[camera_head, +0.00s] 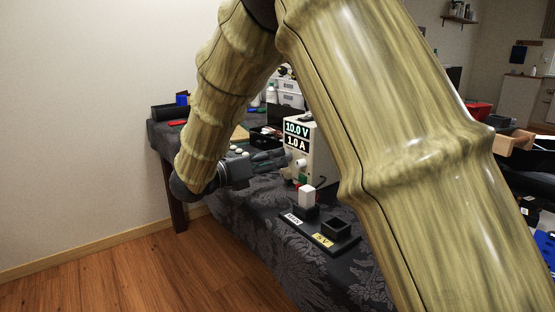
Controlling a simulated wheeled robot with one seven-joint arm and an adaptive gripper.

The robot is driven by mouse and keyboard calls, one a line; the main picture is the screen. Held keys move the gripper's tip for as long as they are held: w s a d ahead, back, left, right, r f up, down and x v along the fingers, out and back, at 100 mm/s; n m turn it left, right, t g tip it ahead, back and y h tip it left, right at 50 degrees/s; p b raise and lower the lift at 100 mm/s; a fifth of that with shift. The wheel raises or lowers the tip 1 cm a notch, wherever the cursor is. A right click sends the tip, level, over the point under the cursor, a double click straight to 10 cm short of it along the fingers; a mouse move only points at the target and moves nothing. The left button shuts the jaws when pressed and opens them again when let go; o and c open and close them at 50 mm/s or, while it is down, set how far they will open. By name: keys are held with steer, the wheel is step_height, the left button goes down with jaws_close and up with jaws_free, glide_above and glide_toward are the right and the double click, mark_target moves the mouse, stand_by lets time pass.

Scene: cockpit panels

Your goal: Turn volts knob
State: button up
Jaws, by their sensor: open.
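A power supply (317,143) in a pale case stands on the cloth-covered table. Its display (297,135) reads 10.0 V above 1.0 A. Small pale knobs (301,162) show on its front below the display; which one is the volts knob is too small to read. My gripper (279,160) points right at the front of the power supply, with its dark fingers open and close to the knobs. I cannot tell whether the fingers touch or surround a knob. My arm hides the power supply's right side.
White bins (290,94) and a bottle (271,93) are behind. The wooden floor at left is clear.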

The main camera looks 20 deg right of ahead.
steer(key=v, duration=0.9)
steer(key=shift+a, duration=0.15)
